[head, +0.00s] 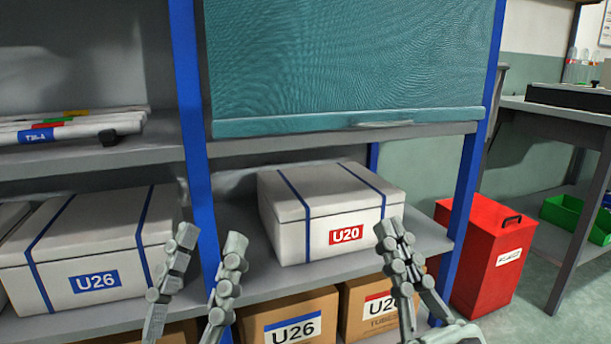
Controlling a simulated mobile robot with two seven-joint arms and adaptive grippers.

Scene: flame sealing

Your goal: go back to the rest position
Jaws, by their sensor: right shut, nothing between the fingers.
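My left gripper (211,243) is at the lower middle-left, its two fingers upright and spread well apart with nothing between them. It is in front of the blue shelf post and the right end of the U26 white box (70,250). My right gripper (389,233) is right of the middle, its fingers together and empty. It overlaps the right side of the U20 white box (310,240) in the picture. Whether either gripper touches the shelf cannot be told. Most of both arms is out of view.
Grey shelves with blue posts (192,130) fill the front. A teal shutter (350,60) hangs above the U20 box. Cardboard boxes (258,325) stand on the lower shelf. A red bin (487,260) and a grey workbench (570,115) are at the right.

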